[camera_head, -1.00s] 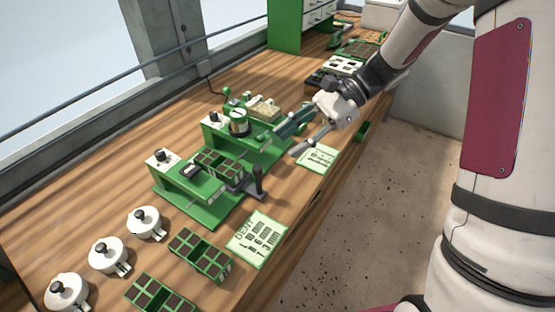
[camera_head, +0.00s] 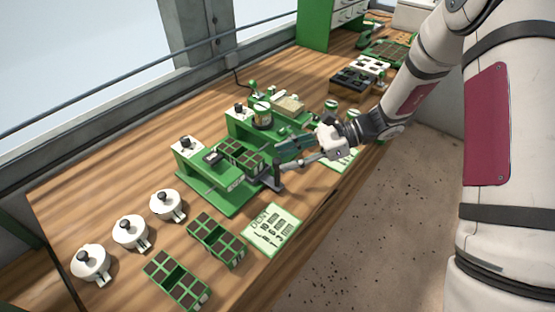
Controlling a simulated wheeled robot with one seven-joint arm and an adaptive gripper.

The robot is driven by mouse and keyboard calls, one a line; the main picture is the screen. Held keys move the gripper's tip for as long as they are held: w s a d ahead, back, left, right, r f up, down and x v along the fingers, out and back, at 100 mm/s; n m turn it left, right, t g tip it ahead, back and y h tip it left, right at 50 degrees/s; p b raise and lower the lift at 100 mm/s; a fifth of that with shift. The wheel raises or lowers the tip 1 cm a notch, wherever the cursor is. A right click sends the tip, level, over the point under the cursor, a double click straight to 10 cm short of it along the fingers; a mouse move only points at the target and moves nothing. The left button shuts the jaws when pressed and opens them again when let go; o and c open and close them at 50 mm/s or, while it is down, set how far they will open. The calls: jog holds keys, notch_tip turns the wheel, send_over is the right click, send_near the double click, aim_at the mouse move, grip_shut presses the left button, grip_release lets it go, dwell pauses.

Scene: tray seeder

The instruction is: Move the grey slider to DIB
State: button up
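The green tray seeder (camera_head: 205,196) stands on the wooden bench. A grey slider with an upright dark handle (camera_head: 277,173) is at the seeder's front right end, beside a dark-celled green tray (camera_head: 241,154) on the machine. My gripper (camera_head: 282,157) reaches in from the right with its two fingers spread apart. The fingertips are close to the top of the handle; I cannot tell whether they touch it. Nothing shows held between them. The slider's position markings, including DIB, are too small to read.
A printed card (camera_head: 273,229) lies in front of the seeder. Two green cell trays (camera_head: 217,239) (camera_head: 176,279) and several white lidded pots (camera_head: 131,232) are on the near left bench. A second green unit with a round canister (camera_head: 262,116) stands behind. The bench's front edge is close.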

aim_at(280, 160)
jog(key=shift+x, duration=1.75)
grip_shut()
